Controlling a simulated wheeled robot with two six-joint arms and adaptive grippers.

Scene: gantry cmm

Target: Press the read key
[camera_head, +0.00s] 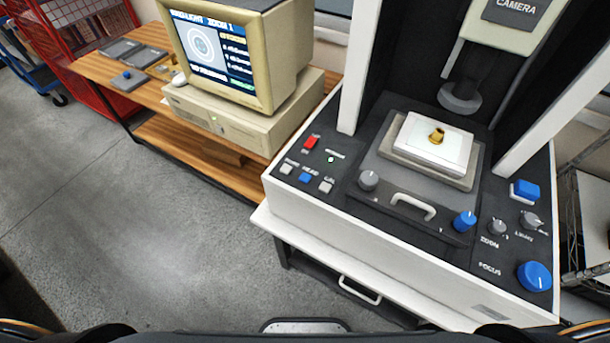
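The measuring machine (300,205) stands at the right, with a dark control panel on its front left. A row of three small keys sits there: a white key (286,168), a blue key (305,177) and another white key (326,187). The small label above the blue key appears to say READ, though the lettering is blurred. Nothing covers the keys. Neither of my grippers shows; only parts of my own body are at the bottom edge.
A red switch (310,142) and a lit green lamp (331,159) sit behind the keys. A stage handle (413,206) and several knobs lie to their right. A monitor (233,50) stands on a wooden bench (155,98) at the left. The floor in front is clear.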

